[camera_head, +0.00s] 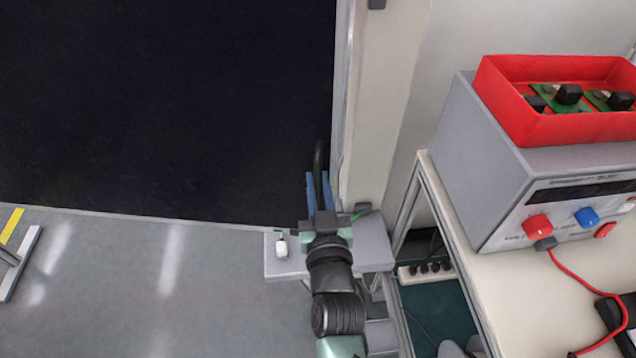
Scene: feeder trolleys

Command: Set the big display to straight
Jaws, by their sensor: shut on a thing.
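The big display (165,110) is a large black panel that fills the upper left of the head view. Its right edge runs next to a pale upright post, and its lower edge slants slightly across the picture. A dark curved handle (319,155) stands out near the display's lower right edge. My gripper (319,182), with blue fingers, is shut on this handle. The fingers and the dark background hide where the handle joins the display.
A small grey shelf (285,268) with a white item (281,247) lies under my wrist. At right, a bench (520,300) carries a grey power supply (485,165) with a red bin (545,125) on top. A power strip (425,271) lies below. Floor at left is mostly clear.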

